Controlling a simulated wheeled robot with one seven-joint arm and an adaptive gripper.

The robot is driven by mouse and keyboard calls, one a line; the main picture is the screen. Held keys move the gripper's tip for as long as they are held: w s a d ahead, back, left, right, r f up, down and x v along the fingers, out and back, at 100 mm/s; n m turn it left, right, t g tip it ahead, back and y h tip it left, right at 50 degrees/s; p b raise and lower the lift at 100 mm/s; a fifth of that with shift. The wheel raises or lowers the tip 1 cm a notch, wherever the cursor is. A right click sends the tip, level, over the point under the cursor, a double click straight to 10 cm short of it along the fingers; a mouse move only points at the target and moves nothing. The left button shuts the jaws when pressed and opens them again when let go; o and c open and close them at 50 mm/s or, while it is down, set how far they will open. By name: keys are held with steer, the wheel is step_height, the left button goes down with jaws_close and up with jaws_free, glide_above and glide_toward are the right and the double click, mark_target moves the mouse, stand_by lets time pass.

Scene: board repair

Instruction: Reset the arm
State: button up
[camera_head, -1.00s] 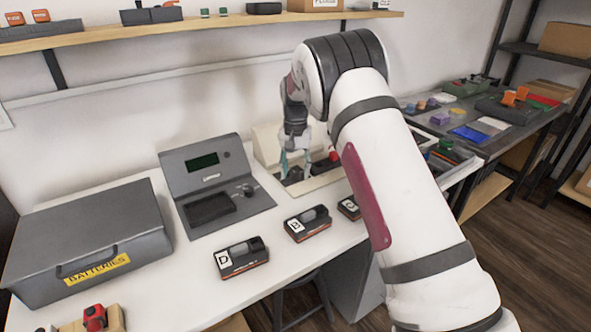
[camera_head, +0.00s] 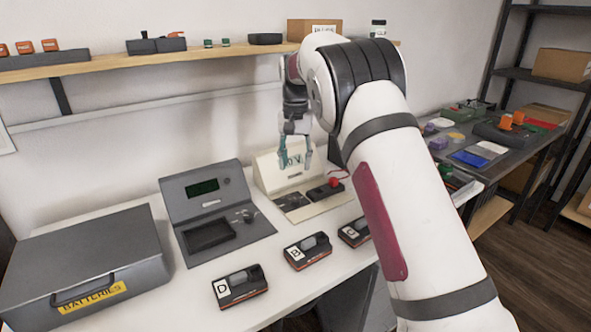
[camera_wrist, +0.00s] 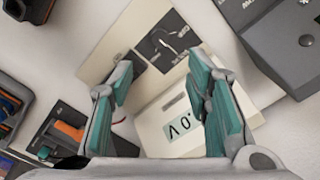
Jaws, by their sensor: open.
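My gripper (camera_head: 296,160) hangs at the end of my raised arm, above the cream meter (camera_head: 268,172) on the white table. In the wrist view the two teal-padded fingers (camera_wrist: 165,95) are spread apart with nothing between them. The meter's display (camera_wrist: 180,122) and its dark dial panel (camera_wrist: 163,43) show beyond and between the fingers. A dark device with a red knob (camera_head: 326,190) sits on the meter's base at its right. My gripper is apart from the meter.
A grey tester (camera_head: 205,185) and a grey batteries box (camera_head: 85,260) stand to the left. Units marked D (camera_head: 240,287), B (camera_head: 307,251) and C (camera_head: 355,232) lie along the table's front. A wall shelf (camera_head: 90,67) runs above. A dark side table (camera_head: 495,165) stands at right.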

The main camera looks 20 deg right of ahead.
steer(key=shift+r, duration=0.1)
steer(key=s+r+n, duration=0.1)
steer(key=s+r, duration=0.6)
steer(key=s, duration=0.5)
steer(key=s+r+n, duration=0.1)
steer(key=s+r, duration=0.6)
steer(key=s, duration=0.5)
steer(key=s+f+n+t, duration=0.15)
steer(key=s+f, duration=0.25)
steer(key=s, duration=1.1)
steer(key=s+f+n, duration=0.2)
steer(key=s+f, duration=0.2)
steer(key=s, duration=1)
step_height(320, 180, up, 18)
steer(key=t+p, duration=0.2)
steer(key=p, duration=1.4)
steer(key=shift+f+t, duration=0.15)
steer(key=shift+t, duration=0.2)
